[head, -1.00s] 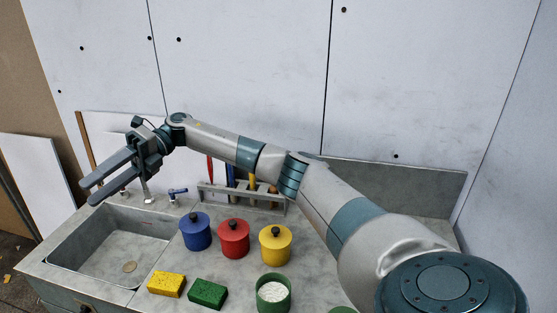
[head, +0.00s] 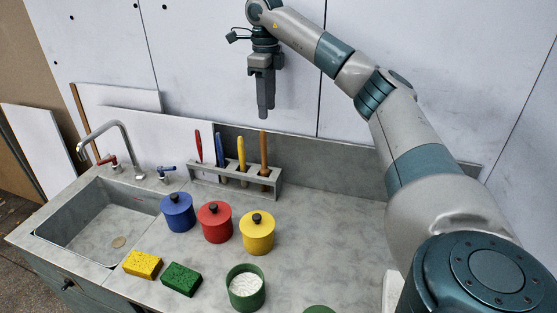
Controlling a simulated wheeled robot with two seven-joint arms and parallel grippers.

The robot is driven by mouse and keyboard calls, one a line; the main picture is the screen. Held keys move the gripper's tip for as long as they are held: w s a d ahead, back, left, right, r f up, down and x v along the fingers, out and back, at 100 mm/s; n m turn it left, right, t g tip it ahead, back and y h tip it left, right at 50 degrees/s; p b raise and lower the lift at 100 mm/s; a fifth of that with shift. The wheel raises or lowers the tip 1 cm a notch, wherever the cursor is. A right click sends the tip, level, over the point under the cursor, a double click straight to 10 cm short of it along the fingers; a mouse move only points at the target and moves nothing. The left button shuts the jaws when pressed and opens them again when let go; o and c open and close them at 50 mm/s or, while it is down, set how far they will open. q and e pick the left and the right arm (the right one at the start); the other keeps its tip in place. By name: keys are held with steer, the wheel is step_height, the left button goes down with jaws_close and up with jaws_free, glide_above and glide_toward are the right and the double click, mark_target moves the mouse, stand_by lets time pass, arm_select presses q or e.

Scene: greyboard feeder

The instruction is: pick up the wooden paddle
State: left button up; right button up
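The wooden paddle (head: 264,150) appears to be the brown-handled tool standing upright in the right end of the grey rack (head: 233,185); its lower part is partly hidden by the rack. My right gripper (head: 267,112) points straight down above the paddle's top and looks apart from it. Its fingers overlap in this view, so their opening is unclear, and nothing shows between them. My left gripper is not in view.
A red tool (head: 198,146), a blue tool (head: 219,148) and a yellow tool (head: 242,152) share the rack. Blue (head: 178,213), red (head: 215,223) and yellow (head: 257,234) lidded pots stand in front. A sink (head: 105,222) lies left.

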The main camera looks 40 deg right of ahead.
mark_target(264, 131)
steer(key=shift+w+a+r, duration=0.15)
steer(key=shift+a, duration=0.15)
steer(key=shift+w+a, duration=0.1)
steer(key=shift+a, duration=0.35)
steer(key=shift+d+f, duration=0.2)
steer(key=shift+f, duration=0.1)
steer(key=shift+d+f, duration=0.15)
steer(key=shift+f, duration=0.2)
step_height(264, 131, down, 4)
steer(key=shift+r+p, duration=0.2)
steer(key=shift+p, duration=0.7)
step_height(264, 131, down, 7)
steer(key=shift+r+p, duration=0.2)
steer(key=shift+p, duration=0.9)
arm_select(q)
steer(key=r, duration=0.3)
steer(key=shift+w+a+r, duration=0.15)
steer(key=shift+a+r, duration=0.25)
arm_select(e)
steer(key=shift+f, duration=0.35)
